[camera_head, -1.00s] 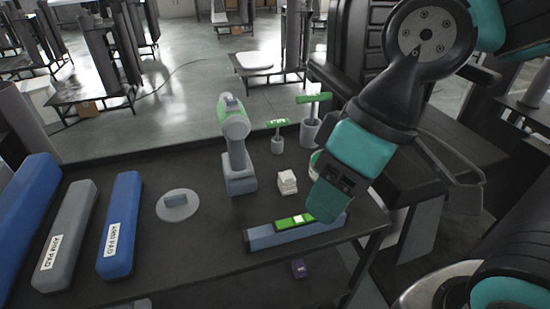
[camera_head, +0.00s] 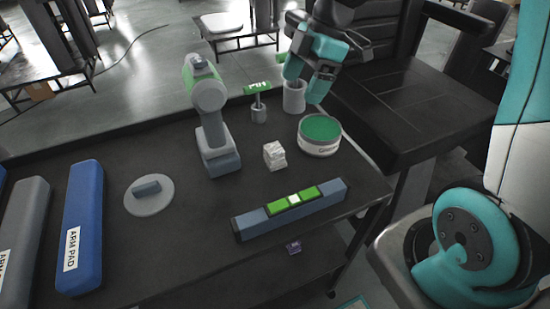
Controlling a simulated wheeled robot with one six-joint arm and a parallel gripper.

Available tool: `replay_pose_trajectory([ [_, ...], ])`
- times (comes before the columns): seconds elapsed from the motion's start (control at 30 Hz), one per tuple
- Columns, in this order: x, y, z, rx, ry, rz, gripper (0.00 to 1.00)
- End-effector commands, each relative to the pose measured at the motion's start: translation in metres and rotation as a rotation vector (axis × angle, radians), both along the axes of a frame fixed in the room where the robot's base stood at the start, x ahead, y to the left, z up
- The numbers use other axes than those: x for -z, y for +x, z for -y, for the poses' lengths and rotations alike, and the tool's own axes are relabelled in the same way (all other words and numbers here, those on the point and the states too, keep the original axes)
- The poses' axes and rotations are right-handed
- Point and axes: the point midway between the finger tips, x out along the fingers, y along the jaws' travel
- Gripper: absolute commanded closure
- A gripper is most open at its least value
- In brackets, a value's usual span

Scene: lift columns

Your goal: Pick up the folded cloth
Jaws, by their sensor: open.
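The folded cloth (camera_head: 275,155) is a small white stack on the dark table. It lies between the upright green-and-grey drill-like tool and the round tub. My gripper (camera_head: 306,80) is at the table's back right, with two teal fingers apart and nothing visible between them. It is above and behind the cloth, to its right, and in front of a grey cup (camera_head: 293,98) that it partly hides.
The drill-like tool (camera_head: 213,120) stands left of the cloth, and the green-topped tub (camera_head: 319,136) stands right. A blue-grey level (camera_head: 325,207) lies in front. A smaller cup with a green-handled item (camera_head: 259,110) stands behind. A round grey disc (camera_head: 148,194) and arm pads (camera_head: 82,230) are left.

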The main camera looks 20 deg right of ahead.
Motion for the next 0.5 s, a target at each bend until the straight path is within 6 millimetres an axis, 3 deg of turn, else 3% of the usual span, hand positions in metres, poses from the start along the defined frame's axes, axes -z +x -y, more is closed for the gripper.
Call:
replay_pose_trajectory([
  [0.3,0.064,-0.002,-0.026,-0.005,0.000,-0.005,0.15],
  [0.5,0.097,-0.002,-0.039,-0.004,0.000,-0.004,0.15],
])
